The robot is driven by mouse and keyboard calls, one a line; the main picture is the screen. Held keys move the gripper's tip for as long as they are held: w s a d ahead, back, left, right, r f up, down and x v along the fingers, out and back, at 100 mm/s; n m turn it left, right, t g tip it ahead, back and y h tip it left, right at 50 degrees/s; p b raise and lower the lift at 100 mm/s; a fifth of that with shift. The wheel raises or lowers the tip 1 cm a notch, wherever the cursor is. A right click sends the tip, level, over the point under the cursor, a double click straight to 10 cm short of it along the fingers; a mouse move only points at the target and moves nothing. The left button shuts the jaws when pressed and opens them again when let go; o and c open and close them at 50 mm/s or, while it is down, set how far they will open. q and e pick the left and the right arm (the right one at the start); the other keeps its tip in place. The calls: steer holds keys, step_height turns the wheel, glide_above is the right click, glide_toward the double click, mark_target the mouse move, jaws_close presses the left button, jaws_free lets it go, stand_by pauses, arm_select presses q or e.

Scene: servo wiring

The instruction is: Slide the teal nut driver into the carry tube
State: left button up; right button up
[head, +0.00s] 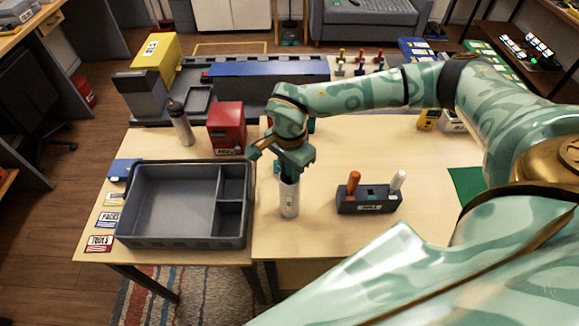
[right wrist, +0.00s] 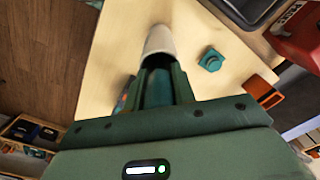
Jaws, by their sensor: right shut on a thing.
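The white carry tube (head: 289,199) stands upright on the table, just right of the grey tray. My right gripper (head: 290,178) points down right over its mouth. In the right wrist view the tube (right wrist: 159,40) lies straight beyond the fingertips (right wrist: 160,72). The gripper is shut on a teal piece (right wrist: 157,88) between its fingers, which I take for the nut driver. Its lower end is hidden, so I cannot tell how deep it is in the tube. My left gripper is not in view.
A dark rack (head: 368,204) with an orange-handled and a white-handled tool stands to the right. The grey tray (head: 180,243) is on the left, with a red box (head: 226,128) behind it. A small teal block (right wrist: 210,60) lies near the tube.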

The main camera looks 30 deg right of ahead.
steer(key=o, duration=1.1)
step_height(320, 180, up, 16)
steer(key=shift+r, duration=0.2)
stand_by(0.3)
